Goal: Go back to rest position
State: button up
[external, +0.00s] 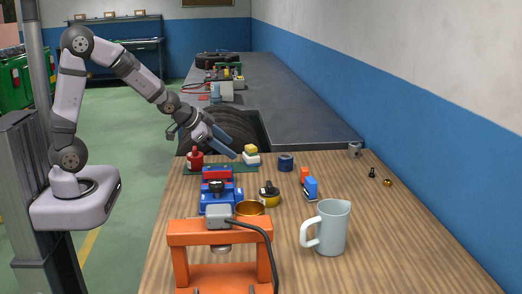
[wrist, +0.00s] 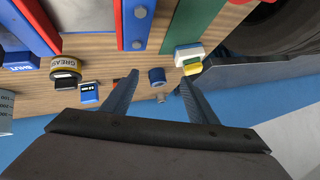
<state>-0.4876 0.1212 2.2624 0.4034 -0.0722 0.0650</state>
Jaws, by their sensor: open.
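My gripper (external: 231,148) hangs above the far left part of the wooden table, over the green mat. Its fingers point down and to the right. In the wrist view my gripper (wrist: 158,77) has its two fingers wide apart, with nothing held between them. A blue cylinder (wrist: 156,75) shows in the gap between the fingers, on the table beyond them. A white and yellow block stack (wrist: 188,57) shows beside the right finger; in the external view the stack (external: 251,155) stands just right of the fingertips.
Near the gripper are a red bottle (external: 195,160), a blue vise (external: 221,198) and a grease tin (external: 269,195). An orange press (external: 182,240) and a pale mug (external: 332,230) stand at the front. A tire (external: 190,133) lies behind the table.

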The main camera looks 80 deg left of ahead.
jog(key=shift+m+g+h, duration=0.3)
jog(key=shift+g+h, duration=0.1)
jog(key=shift+g, duration=0.1)
jog(key=d, duration=0.3)
jog(key=s+d, duration=0.1)
jog(key=shift+d+r, duration=0.2)
jog(key=shift+r, duration=0.05)
jog(key=s+d+f+g+h+p, duration=0.1)
jog(key=s+d+f+g+p, duration=0.1)
jog(key=s+d, duration=0.7)
jog(key=s+d+f+g+h+p, duration=0.2)
jog(key=s+d+g, duration=0.3)
jog(key=s+d, duration=0.4)
jog(key=s, duration=0.2)
jog(key=shift+s+p, duration=0.3)
